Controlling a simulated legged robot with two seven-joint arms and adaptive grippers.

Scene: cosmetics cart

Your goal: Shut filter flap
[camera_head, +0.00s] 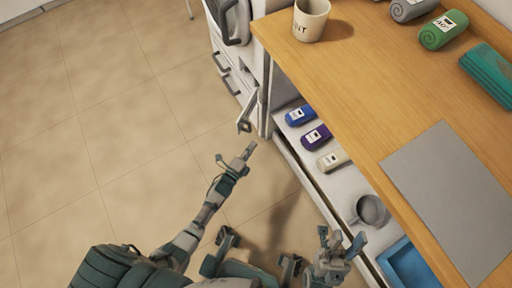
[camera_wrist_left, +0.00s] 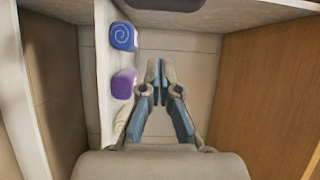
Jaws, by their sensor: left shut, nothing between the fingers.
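A small pale flap (camera_head: 247,113) stands open, sticking out from the low front of the white appliance (camera_head: 252,58) at the top of the head view. My left gripper (camera_head: 249,147) is shut and empty, just below the flap in the picture and apart from it. In the left wrist view its fingertips (camera_wrist_left: 162,66) are together with nothing between them. I cannot clearly make out the flap in that view. My right gripper (camera_head: 341,240) is beside the low shelf near my body, its fingers apparently spread and empty.
A wooden counter (camera_head: 357,85) overhangs the low white shelf (camera_head: 335,184), with a cup (camera_head: 311,19) on top. Rolled towels in blue (camera_head: 300,115), purple (camera_head: 317,137) and cream (camera_head: 333,159) lie on the shelf, near a grey pot (camera_head: 369,210). The tiled floor at left is clear.

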